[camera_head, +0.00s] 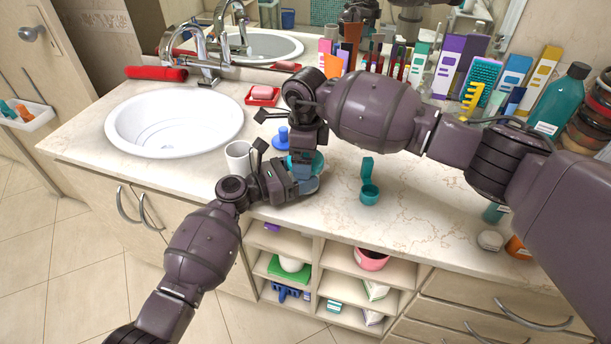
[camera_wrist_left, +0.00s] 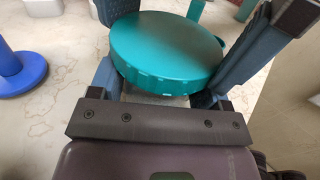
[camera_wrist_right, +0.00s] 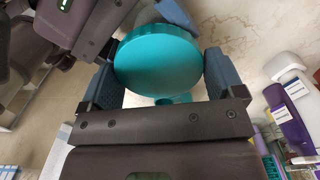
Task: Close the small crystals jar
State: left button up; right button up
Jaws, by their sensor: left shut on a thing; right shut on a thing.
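A round teal jar (camera_head: 318,160) is between my two grippers on the counter, mostly hidden by them in the head view. Its flat, round teal top fills the space between the fingers in the left wrist view (camera_wrist_left: 165,48) and the right wrist view (camera_wrist_right: 158,62). My left gripper (camera_head: 304,184) is shut on it from the left, low by the counter. My right gripper (camera_head: 304,158) is shut on it from above. I cannot tell which part each grips.
A white mug (camera_head: 238,158) stands close behind my left gripper, and a blue stand (camera_head: 281,142) is behind the grippers. The sink (camera_head: 173,122) is at left. Bottles and boxes line the back right. The counter around the smaller teal jar is clear.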

jog(key=shift+s, duration=0.1)
jog(key=o, duration=0.8)
jog(key=shift+r, duration=2.25)
jog(key=shift+r, duration=0.1)
